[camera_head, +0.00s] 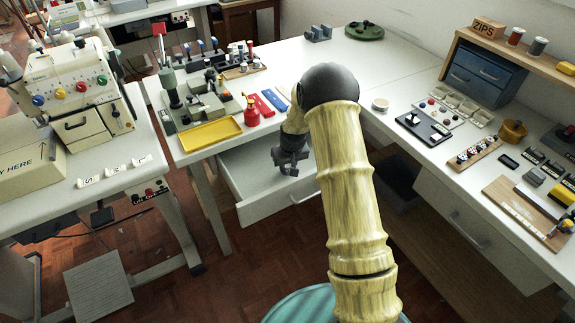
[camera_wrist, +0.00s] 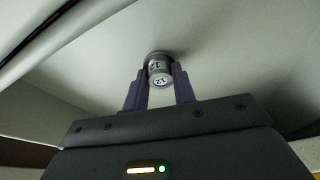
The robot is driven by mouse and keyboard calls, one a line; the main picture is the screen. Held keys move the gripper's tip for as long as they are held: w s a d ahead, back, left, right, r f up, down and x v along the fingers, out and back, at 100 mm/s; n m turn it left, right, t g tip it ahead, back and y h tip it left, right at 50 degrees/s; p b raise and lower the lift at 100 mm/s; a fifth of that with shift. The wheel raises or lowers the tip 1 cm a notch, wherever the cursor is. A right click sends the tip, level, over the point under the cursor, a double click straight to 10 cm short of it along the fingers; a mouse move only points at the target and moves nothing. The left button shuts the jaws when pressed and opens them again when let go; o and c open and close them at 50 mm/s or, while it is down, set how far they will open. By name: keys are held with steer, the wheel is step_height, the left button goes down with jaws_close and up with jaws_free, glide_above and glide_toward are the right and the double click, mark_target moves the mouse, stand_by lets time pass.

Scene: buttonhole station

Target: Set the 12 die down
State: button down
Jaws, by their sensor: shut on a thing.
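The 12 die (camera_wrist: 159,79) is a small grey metal cylinder marked "12" on its end and side. In the wrist view my gripper (camera_wrist: 160,88) is shut on it, one finger on each side. Behind the die is a pale smooth surface, apparently the inside of the open drawer. I cannot tell whether the die touches that surface. In the head view my gripper (camera_head: 290,164) hangs over the open white drawer (camera_head: 250,192) under the table. The die cannot be made out in that view.
The drawer front (camera_head: 280,203) stands pulled out below the tabletop edge. A sewing machine (camera_head: 75,85) stands at left. The drawer's visible left part looks empty.

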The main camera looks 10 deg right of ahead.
steer(key=c, duration=1.1)
jaws_free()
steer(key=shift+c, duration=0.2)
steer(key=shift+r, duration=0.6)
steer(key=v, duration=1.1)
steer(key=shift+s+p, duration=0.2)
steer(key=shift+p, duration=0.25)
steer(key=shift+w+f, duration=0.1)
steer(key=shift+w, duration=0.05)
